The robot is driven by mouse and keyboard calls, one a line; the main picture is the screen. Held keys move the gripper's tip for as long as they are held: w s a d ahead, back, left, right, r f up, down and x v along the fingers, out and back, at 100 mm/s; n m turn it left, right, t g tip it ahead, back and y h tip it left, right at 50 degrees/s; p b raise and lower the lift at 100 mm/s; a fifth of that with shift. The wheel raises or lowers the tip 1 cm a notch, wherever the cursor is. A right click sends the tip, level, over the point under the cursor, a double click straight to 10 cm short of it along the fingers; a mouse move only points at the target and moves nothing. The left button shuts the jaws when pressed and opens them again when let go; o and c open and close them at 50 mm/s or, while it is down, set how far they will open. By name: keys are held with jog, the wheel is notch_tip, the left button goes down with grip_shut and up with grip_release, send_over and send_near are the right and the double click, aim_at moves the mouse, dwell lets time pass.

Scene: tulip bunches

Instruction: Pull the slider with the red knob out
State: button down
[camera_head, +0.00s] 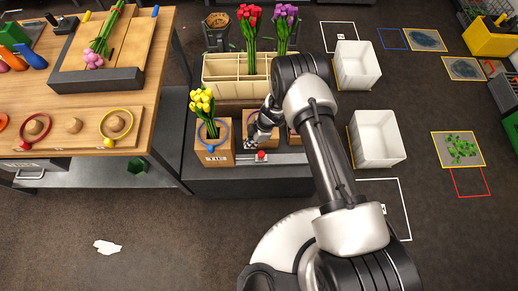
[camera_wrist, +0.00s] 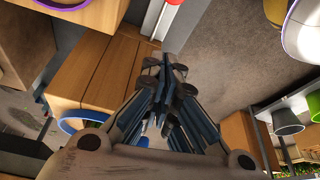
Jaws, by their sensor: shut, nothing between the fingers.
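The red knob (camera_head: 262,156) sits on a pale slider strip (camera_head: 278,158) along the front of the dark low platform, below the wooden boxes. My gripper (camera_head: 251,140) is just above and left of the knob, close to the front of the middle wooden box (camera_head: 273,133); I cannot tell whether it touches anything. In the wrist view my gripper (camera_wrist: 163,68) has its fingers together and empty. A pale strip (camera_wrist: 154,18) with a small red part (camera_wrist: 175,2) shows beyond the fingertips at the top edge. My arm hides part of the slider's right side.
A wooden box with yellow tulips (camera_head: 203,104) stands left of my gripper. Behind is a cream divided crate (camera_head: 222,68) with red tulips (camera_head: 249,20) and purple tulips (camera_head: 284,22). White bins (camera_head: 378,138) stand right.

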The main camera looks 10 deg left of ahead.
jog(key=b+x, duration=0.3)
jog(key=x, duration=0.7)
jog(key=shift+s+f+b, duration=0.2)
jog(key=shift+f+b, duration=0.15)
jog(key=shift+b, duration=0.05)
jog(key=d, duration=0.1)
jog(key=w+d, duration=0.1)
jog(key=d, duration=0.1)
jog(key=shift+w+r, duration=0.15)
jog(key=shift+w, duration=0.05)
jog(key=shift+w+d, duration=0.1)
jog(key=shift+d, duration=0.25)
